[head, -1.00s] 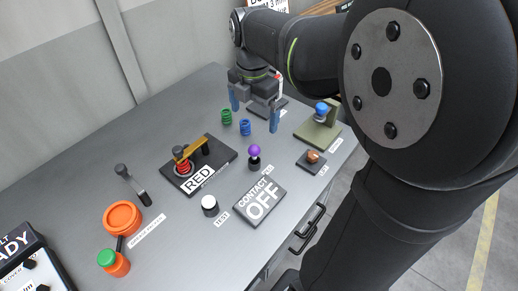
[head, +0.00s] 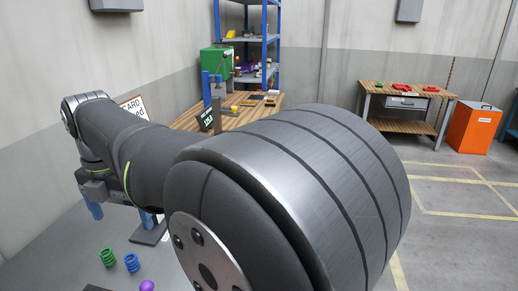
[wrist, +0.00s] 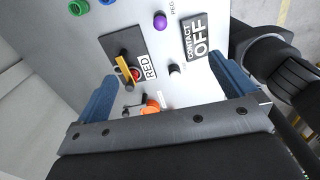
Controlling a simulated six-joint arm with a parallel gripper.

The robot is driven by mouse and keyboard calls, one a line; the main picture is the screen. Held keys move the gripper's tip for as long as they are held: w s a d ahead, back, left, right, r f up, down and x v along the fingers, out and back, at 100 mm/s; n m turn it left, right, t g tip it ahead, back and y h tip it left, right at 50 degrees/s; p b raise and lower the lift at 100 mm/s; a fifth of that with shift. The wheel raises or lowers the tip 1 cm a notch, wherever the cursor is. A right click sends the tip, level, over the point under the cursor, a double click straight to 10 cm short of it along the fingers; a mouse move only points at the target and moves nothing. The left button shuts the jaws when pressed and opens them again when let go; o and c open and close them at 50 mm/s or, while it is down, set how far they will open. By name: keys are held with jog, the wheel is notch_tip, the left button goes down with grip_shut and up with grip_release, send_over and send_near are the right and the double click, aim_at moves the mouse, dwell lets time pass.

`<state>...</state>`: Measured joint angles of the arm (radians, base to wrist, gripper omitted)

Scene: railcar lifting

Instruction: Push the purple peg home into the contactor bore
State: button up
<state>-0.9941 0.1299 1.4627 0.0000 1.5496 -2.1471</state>
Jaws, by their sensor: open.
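The purple peg (wrist: 160,21) shows its round head near the top of the wrist view, beside a partly readable label. In the head view only the top of the purple peg (head: 147,286) shows at the bottom edge. The CONTACT OFF plate (wrist: 195,40) lies right of the peg in the wrist view. I cannot make out the contactor bore or how deep the peg sits. My gripper (wrist: 167,70) is open and empty above the table, its blue fingers wide apart. In the head view, my gripper (head: 120,213) is partly hidden by my arm.
A black base (wrist: 118,45) marked RED carries a yellow lever (wrist: 124,70). A white-topped knob (wrist: 174,69) and an orange part (wrist: 151,104) stand nearby. Green (head: 107,256) and blue (head: 131,262) rings stand near the peg. A wooden bench (head: 180,124) is behind.

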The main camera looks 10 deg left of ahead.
jog(key=c, duration=1)
